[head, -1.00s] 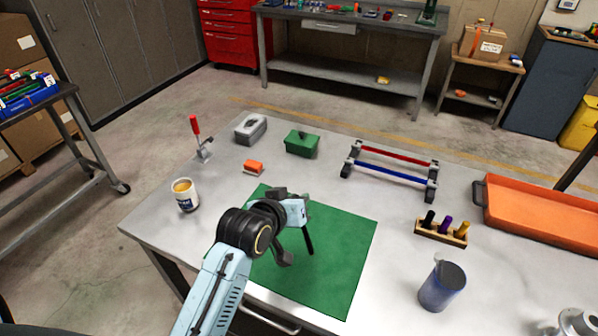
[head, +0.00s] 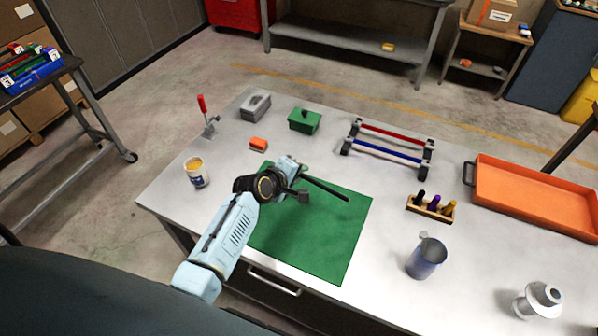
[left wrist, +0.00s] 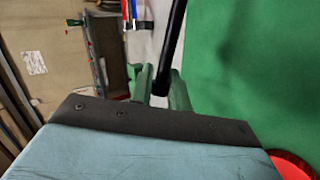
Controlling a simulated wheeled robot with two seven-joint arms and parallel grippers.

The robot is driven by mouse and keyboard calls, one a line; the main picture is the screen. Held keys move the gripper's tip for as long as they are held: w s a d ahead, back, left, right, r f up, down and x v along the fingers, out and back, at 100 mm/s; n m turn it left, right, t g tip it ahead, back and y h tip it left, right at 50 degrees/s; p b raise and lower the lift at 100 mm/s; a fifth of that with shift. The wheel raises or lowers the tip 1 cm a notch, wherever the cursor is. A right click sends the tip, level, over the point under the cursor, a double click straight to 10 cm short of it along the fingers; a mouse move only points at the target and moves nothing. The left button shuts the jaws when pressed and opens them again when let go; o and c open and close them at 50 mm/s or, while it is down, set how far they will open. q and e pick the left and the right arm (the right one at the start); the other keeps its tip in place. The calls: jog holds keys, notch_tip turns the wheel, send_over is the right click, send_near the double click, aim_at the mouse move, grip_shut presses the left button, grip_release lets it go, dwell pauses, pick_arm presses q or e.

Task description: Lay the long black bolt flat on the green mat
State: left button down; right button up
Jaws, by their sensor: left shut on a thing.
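The long black bolt (head: 327,188) is held by my left gripper (head: 301,178) over the green mat (head: 325,240). In the head view it reaches out to the right from the gripper, tilted slightly down to the right. In the left wrist view the bolt (left wrist: 174,35) runs up from between the two fingers (left wrist: 162,88), which are shut on it. The green mat fills the right of that view. I cannot tell whether the bolt touches the mat. My right gripper is not in view.
Behind the mat are an orange block (head: 259,144), a green box (head: 304,121) and a rack with red and blue bars (head: 388,154). The mat's front is clear.

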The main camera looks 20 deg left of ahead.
pick_arm(q)
notch_tip(320, 180, down, 4)
jog(key=b, duration=0.4)
jog(key=shift+f, duration=0.25)
jog(key=shift+f+b, duration=1.1)
jog(key=shift+f, duration=0.4)
jog(key=c, duration=1.3)
grip_release()
jog(key=shift+o, duration=0.2)
jog(key=p+v, duration=0.2)
jog(key=v, duration=1.1)
jog(key=shift+r, duration=0.15)
jog(key=shift+s, duration=0.15)
